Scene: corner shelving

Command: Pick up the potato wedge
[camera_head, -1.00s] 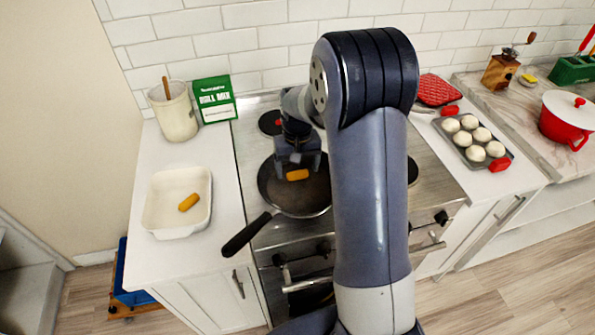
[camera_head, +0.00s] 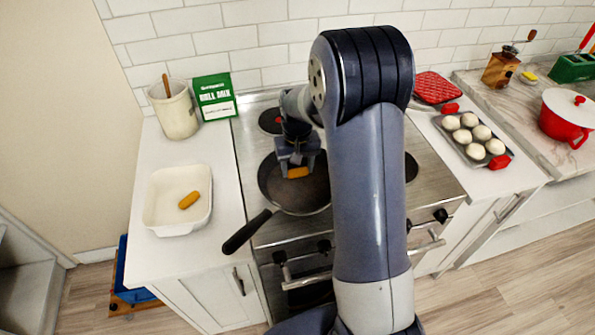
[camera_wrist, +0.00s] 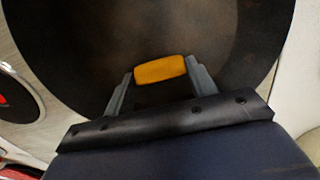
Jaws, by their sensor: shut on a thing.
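An orange-brown potato wedge (camera_head: 298,172) is at the dark frying pan (camera_head: 300,200) on the stove. My gripper (camera_head: 297,166) is over the pan and shut on this wedge. In the wrist view, the wedge (camera_wrist: 160,69) sits crosswise between the two grey fingertips, with the dark pan (camera_wrist: 190,30) behind it. I cannot tell whether the wedge touches the pan. A second wedge (camera_head: 189,200) lies in the white baking dish (camera_head: 160,222) on the left counter.
The pan's black handle (camera_head: 247,232) points toward the front left. A utensil crock (camera_head: 175,112) and a green box (camera_head: 214,97) stand at the back left. A tray (camera_head: 452,142) of white round items and a red pot (camera_head: 568,120) are to the right.

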